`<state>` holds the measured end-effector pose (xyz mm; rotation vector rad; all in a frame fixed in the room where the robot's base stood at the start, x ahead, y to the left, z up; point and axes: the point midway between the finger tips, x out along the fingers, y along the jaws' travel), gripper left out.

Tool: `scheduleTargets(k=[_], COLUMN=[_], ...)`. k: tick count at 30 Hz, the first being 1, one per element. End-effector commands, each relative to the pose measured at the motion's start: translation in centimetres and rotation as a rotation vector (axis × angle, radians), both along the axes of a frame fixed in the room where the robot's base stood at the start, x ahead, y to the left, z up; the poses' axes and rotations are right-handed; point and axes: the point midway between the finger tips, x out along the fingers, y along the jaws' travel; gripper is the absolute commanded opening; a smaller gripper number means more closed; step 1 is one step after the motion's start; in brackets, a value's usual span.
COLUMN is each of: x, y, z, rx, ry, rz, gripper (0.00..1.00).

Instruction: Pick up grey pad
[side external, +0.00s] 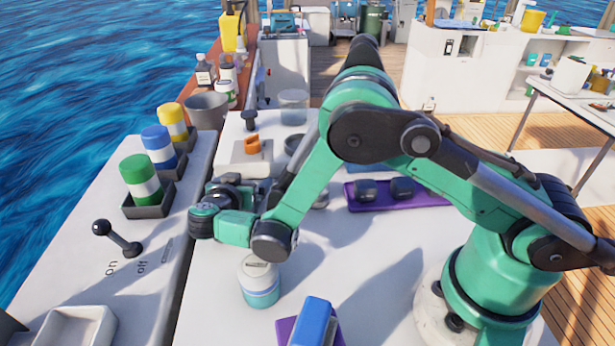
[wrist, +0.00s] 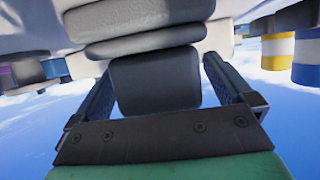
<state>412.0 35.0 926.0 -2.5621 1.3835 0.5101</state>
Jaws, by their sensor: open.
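In the wrist view a dark grey rounded block (wrist: 155,82) lies between the two fingers of my gripper (wrist: 158,68). Lighter grey rounded pads (wrist: 145,42) lie just beyond it, and I cannot tell which of these is the grey pad. The fingers stand apart, one on each side of the dark block, with a narrow gap visible at the right. In the side view my gripper (side external: 222,190) is low over the white worktop, left of my forearm. The arm and gripper hide most of what is at the jaws there.
A purple tray (side external: 436,193) with dark grey pieces lies behind my arm. A white and teal jar (side external: 260,282) stands in front of my gripper. Green (side external: 138,175), blue (side external: 158,145) and yellow (side external: 173,120) banded cans stand at the left. A blue block (side external: 312,322) is at the front.

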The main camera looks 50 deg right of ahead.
Motion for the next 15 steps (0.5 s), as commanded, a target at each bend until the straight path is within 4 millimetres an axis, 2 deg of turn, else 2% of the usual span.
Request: scheduleTargets(k=[3,12,15], x=[0.0,-0.01,-0.01], y=[0.03,0.04,0.04], z=[0.02,0.03,0.04], rx=[0.0,0.0,0.0], ry=[0.0,0.0,0.0], rz=[0.0,0.0,0.0], gripper=[1.0,0.15,0.13])
